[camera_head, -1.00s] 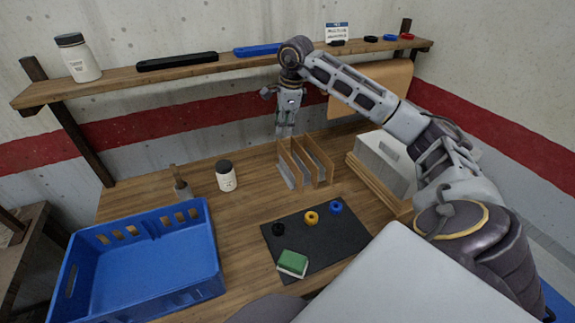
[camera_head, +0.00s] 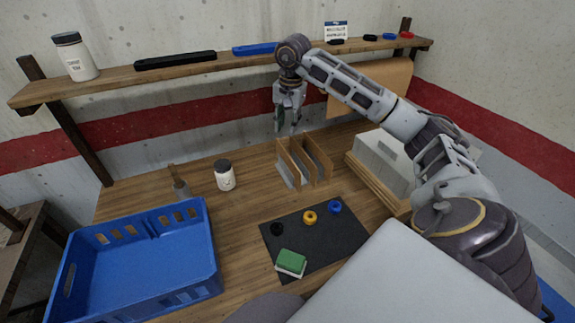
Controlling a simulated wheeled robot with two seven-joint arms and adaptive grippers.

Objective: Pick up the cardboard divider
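A tan upright slotted holder (camera_head: 322,158), with thin tan panels and a paler grey sheet, stands on the wooden workbench below the shelf. I cannot tell for sure which panel is the cardboard divider. My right gripper (camera_head: 288,128) points down above and slightly behind the holder's left side, apart from it. Its two fingers are spread and nothing shows between them. My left gripper is out of view.
A blue crate (camera_head: 72,280) stands front left. A white jar (camera_head: 225,180) is left of the holder. A dark mat (camera_head: 335,250) carries small rings and a green-and-white block. A grey box (camera_head: 380,160) stands right. The shelf (camera_head: 115,84) runs behind.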

